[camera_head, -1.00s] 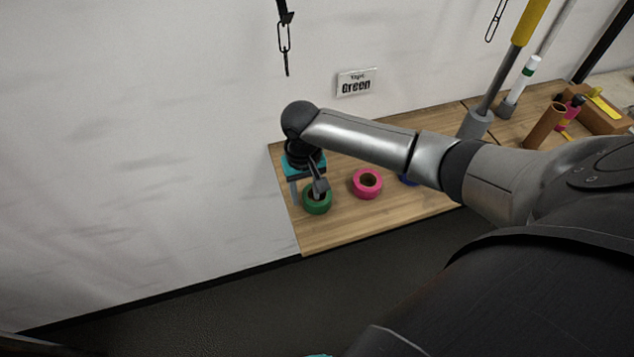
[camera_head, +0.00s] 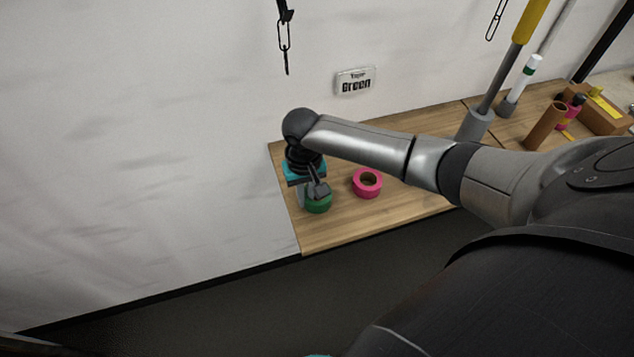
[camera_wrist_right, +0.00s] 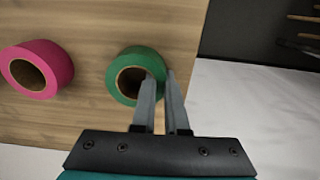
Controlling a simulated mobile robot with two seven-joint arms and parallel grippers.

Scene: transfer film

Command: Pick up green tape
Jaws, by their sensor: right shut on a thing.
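The green tape (camera_head: 319,204) lies flat at the left end of the wooden shelf in the head view. It also shows in the right wrist view (camera_wrist_right: 118,85). My right gripper (camera_head: 316,190) is down at the tape. In the right wrist view its two fingers (camera_wrist_right: 161,88) are close together, one at the roll's hole and the other outside, so they are shut on the tape's wall. In the head view the gripper hides part of the roll.
A pink tape (camera_head: 367,183) lies on the wooden shelf (camera_head: 345,228) to the right of the green one. A brown cylinder (camera_head: 545,126) and a box stand farther right. The shelf's front edge drops to dark floor.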

